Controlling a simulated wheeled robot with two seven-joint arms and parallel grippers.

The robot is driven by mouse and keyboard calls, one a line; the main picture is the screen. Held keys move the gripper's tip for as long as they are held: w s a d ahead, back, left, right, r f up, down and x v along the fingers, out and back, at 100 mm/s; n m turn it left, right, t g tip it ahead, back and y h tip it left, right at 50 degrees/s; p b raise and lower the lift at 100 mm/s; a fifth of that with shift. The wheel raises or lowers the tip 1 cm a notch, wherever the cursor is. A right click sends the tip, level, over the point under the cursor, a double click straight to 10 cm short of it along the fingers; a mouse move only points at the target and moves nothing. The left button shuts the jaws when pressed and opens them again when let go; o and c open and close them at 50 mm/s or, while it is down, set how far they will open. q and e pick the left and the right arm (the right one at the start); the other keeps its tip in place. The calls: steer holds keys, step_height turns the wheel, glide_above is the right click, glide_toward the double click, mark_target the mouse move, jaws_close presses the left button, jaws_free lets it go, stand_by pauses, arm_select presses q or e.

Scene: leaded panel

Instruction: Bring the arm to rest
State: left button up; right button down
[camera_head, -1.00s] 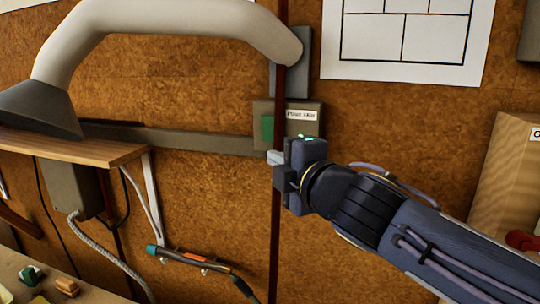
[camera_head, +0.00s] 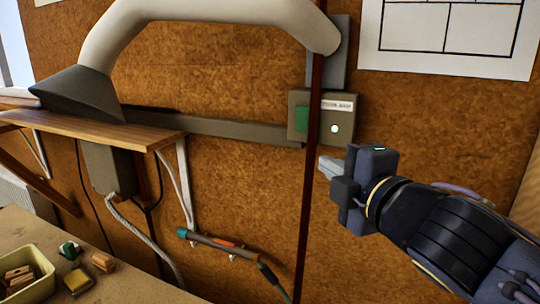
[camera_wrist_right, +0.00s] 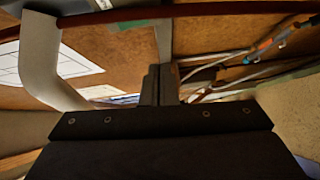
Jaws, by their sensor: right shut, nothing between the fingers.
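My right gripper (camera_head: 335,172) is shut and empty in front of the cork wall, just right of the dark red upright rod. Its arm comes in from the lower right. A grey switch box (camera_head: 298,98) with a green switch, a white label and a lit pale green lamp is on the wall above and left of the fingertips, apart from them. In the right wrist view the dark shut fingers (camera_wrist_right: 160,85) point away with nothing between them. My left gripper is not in view.
The dark red rod (camera_head: 311,150) stands close left of my gripper. A soldering iron (camera_head: 220,243) hangs on the wall. A tray (camera_head: 45,263) of small blocks stands on the bench, lower left.

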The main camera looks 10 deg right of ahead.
steer(key=s+d+f+m+g+h, duration=0.1)
steer(key=s+d+f+m+g, duration=0.1)
steer(key=f+m, duration=0.35)
steer(key=s+d+f+m+g+h, duration=0.1)
steer(key=s+d+f+m+g, duration=0.2)
steer(key=f, duration=0.6)
steer(key=s+d+f+m+g+h, duration=0.1)
steer(key=s+d+f+m+g, duration=0.1)
steer(key=f+m, duration=0.35)
steer(key=s+a+f+m+g+y, duration=0.3)
steer(key=s+f+m, duration=0.4)
steer(key=s+f, duration=0.3)
step_height(320, 180, down, 2)
steer(key=shift+a+f+g, duration=0.1)
steer(key=shift+a+g, duration=0.35)
steer(key=shift+g, duration=0.15)
steer(key=shift+s, duration=0.1)
